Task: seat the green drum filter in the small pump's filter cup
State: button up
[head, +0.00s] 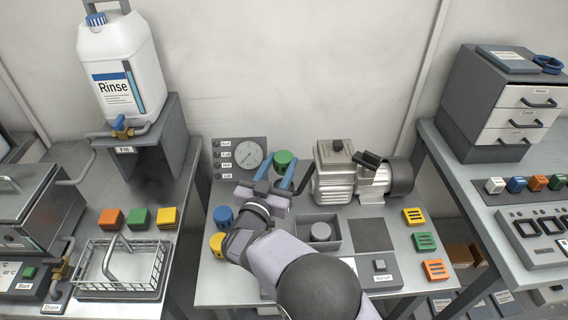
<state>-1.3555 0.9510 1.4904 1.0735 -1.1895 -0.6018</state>
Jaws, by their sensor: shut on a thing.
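My gripper (280,166) has blue fingers and reaches toward the back of the middle bench. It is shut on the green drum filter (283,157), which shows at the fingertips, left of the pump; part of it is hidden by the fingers. The pump (336,175) is a silver block joined to a motor with a dark round end (400,177). A black fitting stands on its top and a dark cylinder lies beside it. I cannot tell which part is the filter cup.
A gauge panel (239,158) stands at the left back. A blue drum (223,217) and a yellow drum (217,243) stand left of my arm. A dark tray (331,244) holds a grey round piece. Yellow, green and orange blocks (425,242) line the right edge. The dark square pad (373,235) is clear.

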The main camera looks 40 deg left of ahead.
jog(key=shift+f+b, duration=1.95)
jog(key=shift+f, duration=0.85)
jog(key=shift+f+b, duration=0.45)
jog(key=shift+f, duration=0.2)
jog(key=o, duration=0.7)
jog(key=shift+o, duration=0.2)
